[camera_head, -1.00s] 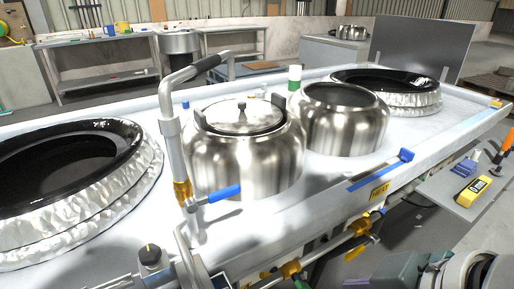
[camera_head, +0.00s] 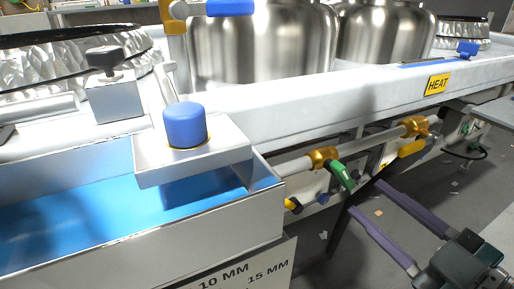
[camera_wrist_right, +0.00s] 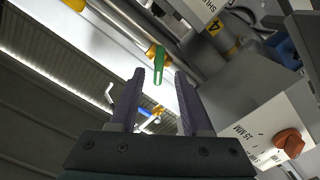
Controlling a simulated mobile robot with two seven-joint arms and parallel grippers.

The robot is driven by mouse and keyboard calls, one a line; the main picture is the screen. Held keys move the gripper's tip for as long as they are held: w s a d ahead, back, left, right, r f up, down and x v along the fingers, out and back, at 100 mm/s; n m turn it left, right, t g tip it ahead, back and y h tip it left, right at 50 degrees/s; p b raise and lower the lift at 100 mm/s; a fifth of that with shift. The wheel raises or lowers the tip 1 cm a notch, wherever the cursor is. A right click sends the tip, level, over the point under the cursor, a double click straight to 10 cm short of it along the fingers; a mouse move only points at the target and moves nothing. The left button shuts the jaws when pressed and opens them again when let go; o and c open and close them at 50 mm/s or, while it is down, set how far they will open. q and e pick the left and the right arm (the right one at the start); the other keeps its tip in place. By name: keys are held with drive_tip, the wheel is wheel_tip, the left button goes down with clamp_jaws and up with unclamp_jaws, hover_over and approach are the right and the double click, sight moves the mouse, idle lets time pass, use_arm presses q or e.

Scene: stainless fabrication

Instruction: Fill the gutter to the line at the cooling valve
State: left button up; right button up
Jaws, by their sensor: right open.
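The gutter (camera_head: 150,255) is a pale metal trough at the lower left of the head view. Its inside shows bright blue; I cannot tell liquid from lining, and I see no fill line. A blue knob (camera_head: 185,125) stands on a box over its right end. A green lever valve (camera_head: 342,177) sits on the pipe below the table edge; its lever also shows in the right wrist view (camera_wrist_right: 158,65). I cannot tell which is the cooling valve. My right gripper (camera_head: 366,197) is open, its purple fingertips just short of the green lever. My left gripper is out of view.
A plate with "10 MM" and "15 MM" (camera_head: 240,277) hangs below the gutter. Steel pots (camera_head: 262,45) stand on the table behind. A yellow HEAT label (camera_head: 437,84) marks the table front. A brass fitting (camera_head: 415,126) sits farther along the pipe.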

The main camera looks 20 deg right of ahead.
sight(331, 167)
drive_tip(key=w+b, duration=0.1)
drive_tip(key=w, duration=0.5)
drive_tip(key=w+b, duration=0.1)
drive_tip(key=w, duration=0.3)
drive_tip(key=shift+a+b, duration=0.3)
drive_tip(key=shift+a, duration=0.1)
drive_tip(key=shift+s, duration=0.1)
drive_tip(key=shift+c, duration=0.3)
clamp_jaws()
